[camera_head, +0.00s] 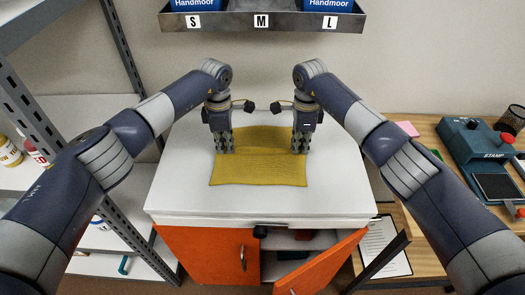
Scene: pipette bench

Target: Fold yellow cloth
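The yellow cloth (258,170) lies on the white top of a cabinet (180,195). It is roughly rectangular, with a crease or layer edge running across its middle. My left gripper (225,150) points down at the cloth's left side. My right gripper (300,150) points down at its right side. Both grippers hide parts of the cloth's side edges. Their fingertips are at or just above the cloth; I cannot tell whether they pinch it.
A metal rack stands at the left. A wooden desk (430,190) with a stamp device (480,150) is at the right. An orange cabinet door (322,262) hangs open at the front.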

